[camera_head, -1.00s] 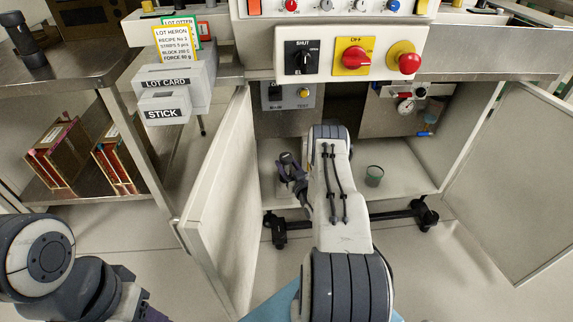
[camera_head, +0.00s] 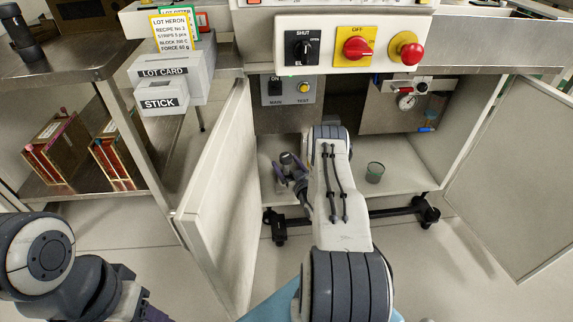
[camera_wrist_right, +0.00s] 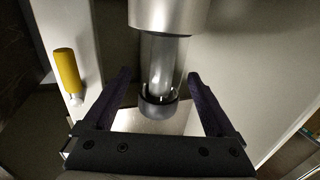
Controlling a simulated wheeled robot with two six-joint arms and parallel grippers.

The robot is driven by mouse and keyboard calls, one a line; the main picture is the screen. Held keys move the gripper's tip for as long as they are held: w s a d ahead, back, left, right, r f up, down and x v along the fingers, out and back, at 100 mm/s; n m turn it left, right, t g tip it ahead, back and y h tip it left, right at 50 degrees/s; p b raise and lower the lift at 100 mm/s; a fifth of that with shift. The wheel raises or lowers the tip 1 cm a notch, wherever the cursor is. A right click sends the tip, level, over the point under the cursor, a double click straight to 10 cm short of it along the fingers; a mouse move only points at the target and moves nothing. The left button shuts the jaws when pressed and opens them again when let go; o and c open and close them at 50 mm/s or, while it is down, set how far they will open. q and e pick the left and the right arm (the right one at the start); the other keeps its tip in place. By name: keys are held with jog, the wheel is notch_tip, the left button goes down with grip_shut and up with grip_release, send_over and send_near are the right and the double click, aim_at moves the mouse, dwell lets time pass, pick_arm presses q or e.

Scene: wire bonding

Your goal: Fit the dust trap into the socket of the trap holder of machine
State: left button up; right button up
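My right gripper (camera_head: 292,172) reaches into the open lower cabinet of the machine. In the right wrist view its two dark purple fingers (camera_wrist_right: 159,78) are spread apart. Between them is a clear tube (camera_wrist_right: 162,68) with a dark ring at its lower end, below a silver cylinder (camera_wrist_right: 170,15). Gaps seem to show on both sides of the tube. I cannot tell whether this tube is the dust trap or part of the holder. My left gripper (camera_head: 150,312) is only partly in view at the bottom left.
The cabinet doors, left (camera_head: 215,205) and right (camera_head: 520,170), stand open. A gauge (camera_head: 406,101) and a blue-tipped fitting (camera_head: 427,128) are on the right inside. A yellow handle (camera_wrist_right: 67,70) is left of the fingers. A shelf (camera_head: 70,190) with boxes stands left.

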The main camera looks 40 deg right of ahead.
jog(key=shift+s, duration=0.1)
jog(key=shift+s+a+p, duration=0.1)
jog(key=shift+s+p, duration=0.25)
jog(key=p+v, duration=0.4)
jog(key=v, duration=0.5)
jog(key=shift+s, duration=0.25)
